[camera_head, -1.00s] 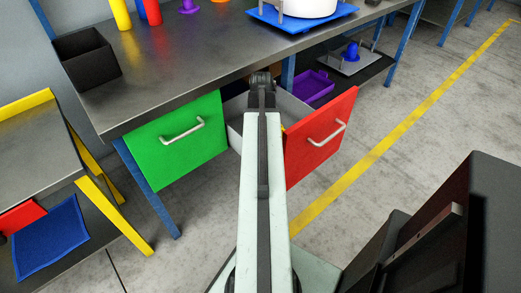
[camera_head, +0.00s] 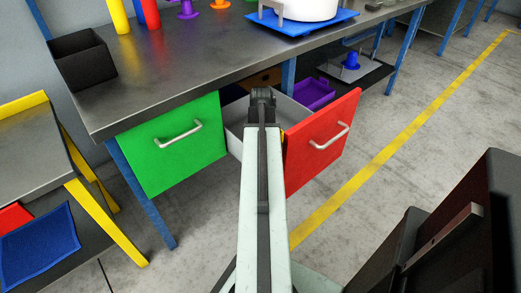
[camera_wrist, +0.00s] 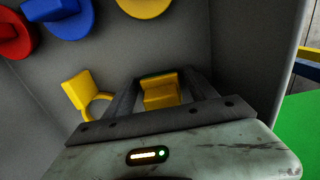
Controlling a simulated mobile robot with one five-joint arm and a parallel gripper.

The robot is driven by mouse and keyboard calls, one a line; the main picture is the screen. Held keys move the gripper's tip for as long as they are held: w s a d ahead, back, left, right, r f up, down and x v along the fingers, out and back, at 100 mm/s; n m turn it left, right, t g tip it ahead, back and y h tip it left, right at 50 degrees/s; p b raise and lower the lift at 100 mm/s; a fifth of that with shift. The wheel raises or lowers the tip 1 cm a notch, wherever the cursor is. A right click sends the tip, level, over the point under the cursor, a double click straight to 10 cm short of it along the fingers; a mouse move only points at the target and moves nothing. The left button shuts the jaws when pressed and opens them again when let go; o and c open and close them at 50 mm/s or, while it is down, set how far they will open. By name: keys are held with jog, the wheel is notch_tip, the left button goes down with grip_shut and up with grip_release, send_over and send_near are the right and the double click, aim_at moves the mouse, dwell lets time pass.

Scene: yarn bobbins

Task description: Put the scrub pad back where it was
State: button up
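A small yellow block with a dark green top face, which looks like the scrub pad (camera_wrist: 160,92), lies between the two fingers of my gripper (camera_wrist: 164,76) in the wrist view. Its sides come close to both fingers; I cannot tell whether they press on it. The grey drawer interior (camera_wrist: 238,50) surrounds them. In the head view my gripper is hidden behind my arm's end, over the open red-fronted drawer (camera_head: 323,130). The pad cannot be made out there.
Inside the drawer are a red piece (camera_wrist: 14,35), a blue piece (camera_wrist: 62,18), and yellow pieces (camera_wrist: 80,92) beside my left finger. The green drawer (camera_head: 173,142) is left of the open one. Above, the bench top (camera_head: 190,62) holds a black bin (camera_head: 85,60).

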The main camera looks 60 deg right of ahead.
jog(key=shift+r, duration=0.1)
notch_tip(320, 180, up, 8)
jog(key=p, duration=0.8)
jog(key=shift+r, duration=0.15)
